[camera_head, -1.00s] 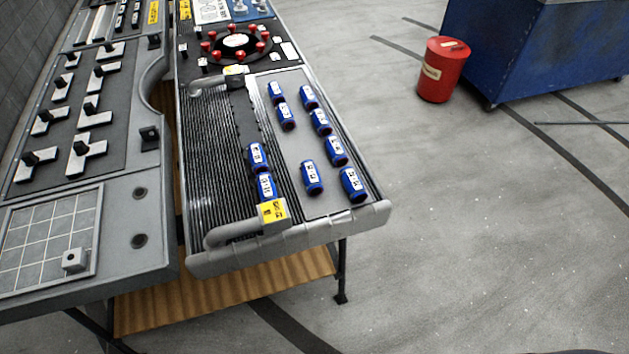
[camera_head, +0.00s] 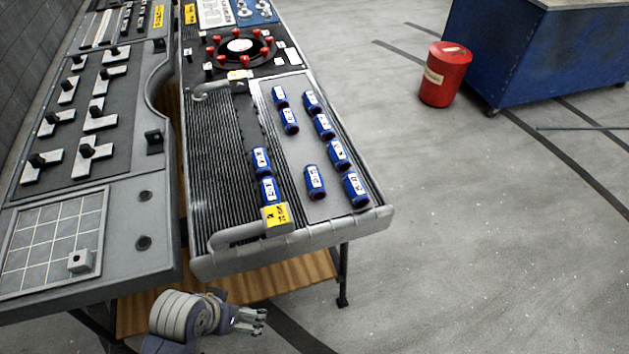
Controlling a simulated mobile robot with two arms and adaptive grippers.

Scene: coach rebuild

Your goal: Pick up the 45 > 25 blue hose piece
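Several blue hose pieces with white labels lie on the panel at the right of the bench. Two lie end to end on the left, an upper one (camera_head: 261,161) and a lower one (camera_head: 269,190). One (camera_head: 315,182) lies alone in the middle and one (camera_head: 356,189) at the front right. Others lie farther back, such as one (camera_head: 290,121). The labels are too small to read, so I cannot tell which is 45 > 25. My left gripper (camera_head: 262,321) is at the bottom, below the bench's front edge, fingers apart and empty. My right gripper is not in view.
A grey pipe with a yellow tag (camera_head: 276,216) runs along the panel's front. A ring of red knobs (camera_head: 238,45) is behind. Switch panels (camera_head: 80,135) fill the left. A red drum (camera_head: 446,75) and blue cabinet (camera_head: 545,60) stand on the floor. The right floor is mostly clear.

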